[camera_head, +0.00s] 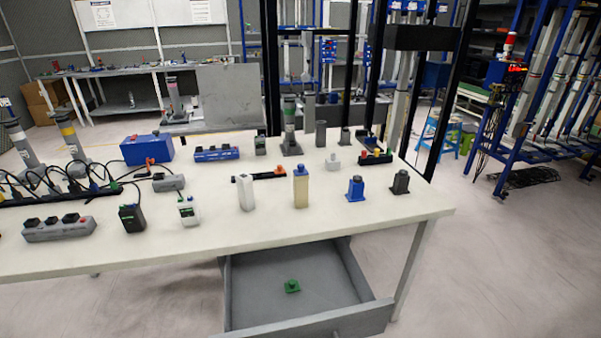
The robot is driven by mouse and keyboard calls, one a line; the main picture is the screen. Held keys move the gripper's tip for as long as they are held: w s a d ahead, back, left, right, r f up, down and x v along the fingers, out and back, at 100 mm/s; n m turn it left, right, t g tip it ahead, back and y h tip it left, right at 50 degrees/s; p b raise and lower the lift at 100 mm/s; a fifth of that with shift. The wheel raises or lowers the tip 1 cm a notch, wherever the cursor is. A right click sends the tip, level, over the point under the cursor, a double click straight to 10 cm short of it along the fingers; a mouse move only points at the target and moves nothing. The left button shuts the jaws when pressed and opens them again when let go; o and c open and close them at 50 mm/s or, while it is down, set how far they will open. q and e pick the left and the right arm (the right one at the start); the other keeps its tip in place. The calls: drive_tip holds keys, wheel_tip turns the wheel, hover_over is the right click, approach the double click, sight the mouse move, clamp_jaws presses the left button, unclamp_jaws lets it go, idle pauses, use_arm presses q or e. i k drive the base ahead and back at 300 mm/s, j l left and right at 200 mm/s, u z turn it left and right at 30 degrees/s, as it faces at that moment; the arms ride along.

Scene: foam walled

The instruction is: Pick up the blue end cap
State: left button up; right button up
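The blue end cap (355,189) stands upright on the white table (255,225), near its front right part. It has a wider base and a narrower top. A dark grey piece of similar shape (400,182) stands just to its right, apart from it. Neither of my grippers shows in the head view, and nothing touches the blue end cap.
A beige bottle with a blue top (300,188) and a white bottle (245,193) stand left of the cap. A red-and-yellow-topped block (376,157) lies behind it. An open grey drawer (258,307) below the tabletop holds a green piece (291,286).

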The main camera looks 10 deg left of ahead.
sight(302, 170)
drive_tip(key=i+l+u, duration=0.25)
drive_tip(key=l+u, duration=0.2)
drive_tip(key=l, duration=0.2)
drive_tip(key=i+l+u, duration=0.2)
drive_tip(key=l+u, duration=0.3)
drive_tip(key=l, duration=0.25)
drive_tip(key=l+u, duration=0.45)
drive_tip(key=l, duration=0.25)
drive_tip(key=k+l+u, duration=0.1)
drive_tip(key=l+u, duration=0.35)
drive_tip(key=l, duration=0.35)
